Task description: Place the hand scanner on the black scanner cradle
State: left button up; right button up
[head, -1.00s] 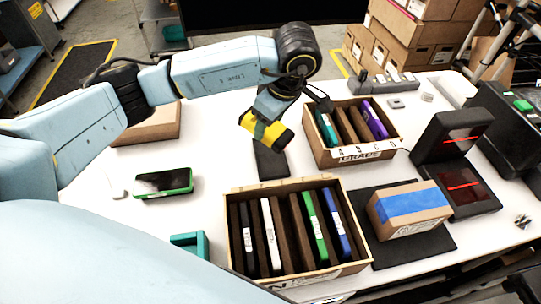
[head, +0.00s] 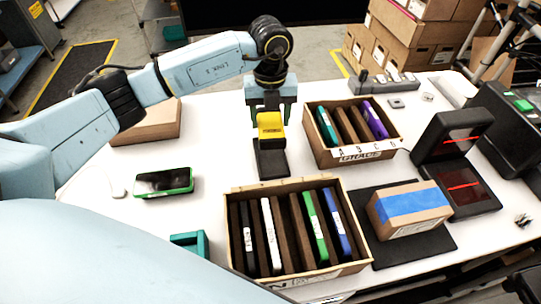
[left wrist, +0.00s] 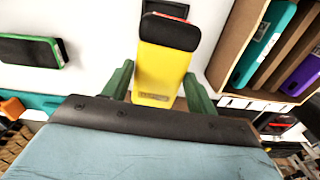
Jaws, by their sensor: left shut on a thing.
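The yellow and black hand scanner (head: 270,127) is between the fingers of my left gripper (head: 270,112), which is shut on it. In the left wrist view the scanner (left wrist: 162,66) stands between the two green fingers (left wrist: 157,90), its black end pointing away from the gripper. My right gripper is not in view.
A carton with upright coloured cases (head: 353,154) stands close to the right of the cradle. A larger carton (head: 300,270) is in front. A green-edged device (head: 163,182) lies at the left on the white table. A taped box (head: 410,207) sits at the right.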

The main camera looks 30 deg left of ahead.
pick_arm(q)
jog(key=shift+f+n, duration=0.1)
jog(key=shift+n, duration=0.2)
send_near(270, 156)
notch_tip(270, 156, down, 5)
jog(key=shift+s+f, duration=0.1)
jog(key=o, duration=0.9)
notch_tip(270, 156, up, 12)
jog(key=shift+r, duration=0.1)
